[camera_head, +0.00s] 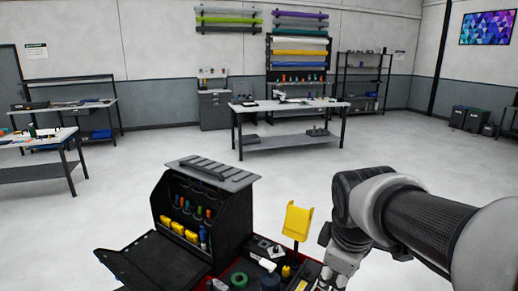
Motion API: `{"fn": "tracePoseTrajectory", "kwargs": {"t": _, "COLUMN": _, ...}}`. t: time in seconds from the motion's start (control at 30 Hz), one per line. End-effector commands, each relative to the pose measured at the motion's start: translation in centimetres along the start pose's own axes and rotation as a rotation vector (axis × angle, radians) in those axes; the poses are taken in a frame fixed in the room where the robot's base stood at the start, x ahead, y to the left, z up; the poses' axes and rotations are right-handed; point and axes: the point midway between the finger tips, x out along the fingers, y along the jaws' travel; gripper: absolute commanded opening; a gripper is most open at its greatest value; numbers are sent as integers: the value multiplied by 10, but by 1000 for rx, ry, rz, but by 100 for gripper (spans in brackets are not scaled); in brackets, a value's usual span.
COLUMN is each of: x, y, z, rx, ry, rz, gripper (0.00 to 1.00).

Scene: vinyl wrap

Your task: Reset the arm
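My arm reaches in from the lower right in the head view. It bends down at a grey and black joint, and my gripper's end runs down past the bottom edge, so its fingertips do not show clearly. The wrist is just right of the yellow holder (298,221), and I cannot tell whether they touch. I cannot see whether the gripper holds anything.
An open black tool case (228,225) with bottles and yellow items stands left of the arm. A tray with a green tape roll (239,279) lies in front. Beyond is clear floor (330,168), then a workbench (290,107) and a shelf (361,83).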

Motion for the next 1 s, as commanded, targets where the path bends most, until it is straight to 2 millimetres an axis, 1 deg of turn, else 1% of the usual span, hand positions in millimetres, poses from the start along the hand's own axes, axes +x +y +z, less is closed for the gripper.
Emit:
{"fn": "tracePoseTrajectory", "kwargs": {"t": 0.03, "x": -13, "y": -17, "z": 11, "rx": 97, "ry": 11, "rz": 2, "gripper": 46}}
{"fn": "tracePoseTrajectory", "kwargs": {"t": 0.17, "x": -33, "y": -58, "z": 36, "rx": 361, "ry": 30, "rz": -8, "gripper": 46}}
{"fn": "tracePoseTrajectory", "kwargs": {"t": 0.2, "x": -37, "y": -72, "z": 44, "rx": 442, "ry": 35, "rz": -12, "gripper": 46}}
{"fn": "tracePoseTrajectory", "kwargs": {"t": 0.3, "x": -44, "y": -103, "z": 62, "rx": 632, "ry": 48, "rz": -24, "gripper": 46}}
{"fn": "tracePoseTrajectory", "kwargs": {"t": 0.4, "x": -46, "y": -130, "z": 76, "rx": 790, "ry": 56, "rz": -37, "gripper": 46}}
{"fn": "tracePoseTrajectory", "kwargs": {"t": 0.5, "x": -45, "y": -148, "z": 86, "rx": 904, "ry": 62, "rz": -48, "gripper": 46}}
{"fn": "tracePoseTrajectory", "kwargs": {"t": 0.6, "x": -44, "y": -158, "z": 91, "rx": 970, "ry": 64, "rz": -54, "gripper": 46}}
{"fn": "tracePoseTrajectory", "kwargs": {"t": 0.67, "x": -44, "y": -161, "z": 92, "rx": 988, "ry": 64, "rz": -57, "gripper": 46}}
{"fn": "tracePoseTrajectory", "kwargs": {"t": 1.0, "x": -44, "y": -162, "z": 92, "rx": 995, "ry": 64, "rz": -58, "gripper": 46}}
